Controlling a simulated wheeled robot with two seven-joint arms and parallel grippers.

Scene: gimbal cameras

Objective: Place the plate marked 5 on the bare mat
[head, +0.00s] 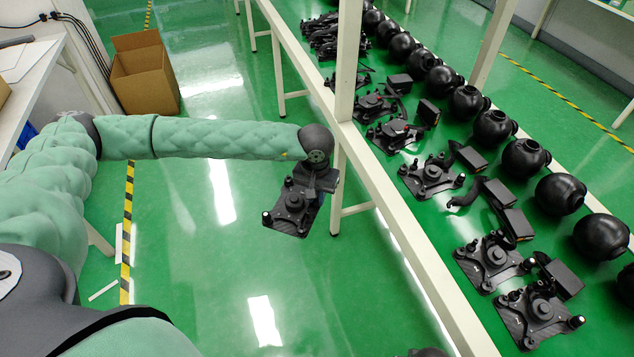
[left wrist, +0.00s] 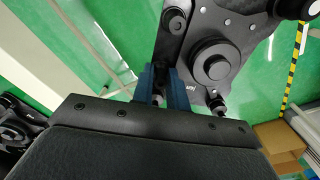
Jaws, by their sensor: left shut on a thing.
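My left gripper (head: 318,180) is shut on a dark plate (head: 293,208) with a round raised hub and knobs near its corners. It holds the plate in the air over the green floor, left of the long table (head: 386,198), apart from it. In the left wrist view the blue fingers (left wrist: 163,92) grip the plate (left wrist: 235,38) near one edge. Similar plates sit in a row along the table, such as one at the near end (head: 537,312) and one farther back (head: 432,177). I cannot read a 5 on any plate. I cannot make out a bare mat. My right gripper is not in view.
Several black round housings (head: 525,157) line the table's far side, with dark boxes between them and the plates. A white post (head: 348,60) rises from the table's near edge. A cardboard box (head: 143,73) stands on the floor at the back left. The floor below is clear.

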